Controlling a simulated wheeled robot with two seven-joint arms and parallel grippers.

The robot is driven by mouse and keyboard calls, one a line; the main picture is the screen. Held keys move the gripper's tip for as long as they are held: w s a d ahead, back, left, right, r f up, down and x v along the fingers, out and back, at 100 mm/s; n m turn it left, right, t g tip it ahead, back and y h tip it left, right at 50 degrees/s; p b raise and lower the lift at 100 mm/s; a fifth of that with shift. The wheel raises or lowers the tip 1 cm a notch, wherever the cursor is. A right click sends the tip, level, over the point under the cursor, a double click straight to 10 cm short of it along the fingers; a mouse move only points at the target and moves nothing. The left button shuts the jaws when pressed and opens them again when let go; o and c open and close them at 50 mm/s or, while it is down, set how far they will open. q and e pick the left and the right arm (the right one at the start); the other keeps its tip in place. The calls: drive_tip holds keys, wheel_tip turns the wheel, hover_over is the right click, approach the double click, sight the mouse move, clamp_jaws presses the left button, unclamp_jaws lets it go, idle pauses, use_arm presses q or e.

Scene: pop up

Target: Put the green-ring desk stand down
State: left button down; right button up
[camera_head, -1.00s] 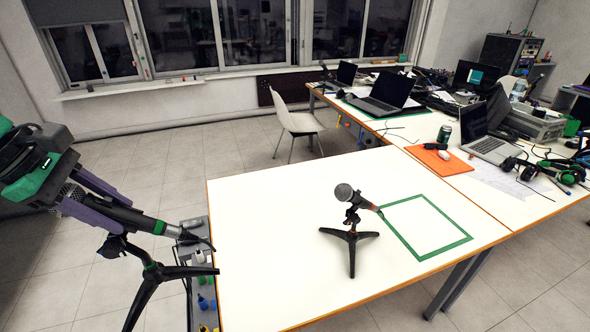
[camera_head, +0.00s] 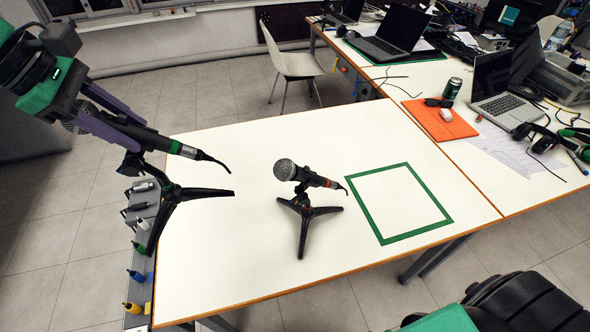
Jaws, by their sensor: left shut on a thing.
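The green-ring desk stand (camera_head: 168,190) is a black tripod with a microphone whose barrel has a green band. My left gripper (camera_head: 144,134), with purple fingers, is shut on its microphone, at the upper left. The stand is upright, its feet showing over the white table's left edge; I cannot tell their height above the top. A second desk stand (camera_head: 304,205), with a microphone and a red-orange band, stands on the white table (camera_head: 240,255). A green square outline (camera_head: 405,237) on the table, right of that stand, is empty. My right gripper's fingers are not in view.
A grey rack with small bottles (camera_head: 137,275) runs along the table's left edge. A second table behind carries an orange mat (camera_head: 440,122), a can (camera_head: 452,88), laptops (camera_head: 498,85) and headphones (camera_head: 545,138). A white chair (camera_head: 292,62) stands behind the table.

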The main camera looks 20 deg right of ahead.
sight(171, 204)
use_arm(q)
drive_tip(key=shift+a, duration=0.2)
drive_tip(key=shift+s+a+f, duration=0.1)
drive_tip(key=shift+a+f, duration=0.05)
wheel_tip(171, 204, down, 20)
drive_tip(key=p, duration=0.2)
drive_tip(key=shift+r+p, duration=0.2)
drive_tip(key=shift+p, duration=0.15)
drive_tip(key=c, duration=0.9)
unclamp_jaws()
drive_tip(key=shift+f, duration=0.2)
drive_tip(key=o, duration=0.5)
drive_tip(key=shift+c, duration=0.2)
drive_tip(key=shift+r, duration=0.1)
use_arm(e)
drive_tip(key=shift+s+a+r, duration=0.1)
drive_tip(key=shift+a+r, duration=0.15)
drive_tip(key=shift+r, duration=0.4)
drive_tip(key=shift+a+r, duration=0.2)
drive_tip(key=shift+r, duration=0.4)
use_arm(q)
drive_tip(key=shift+r, duration=0.1)
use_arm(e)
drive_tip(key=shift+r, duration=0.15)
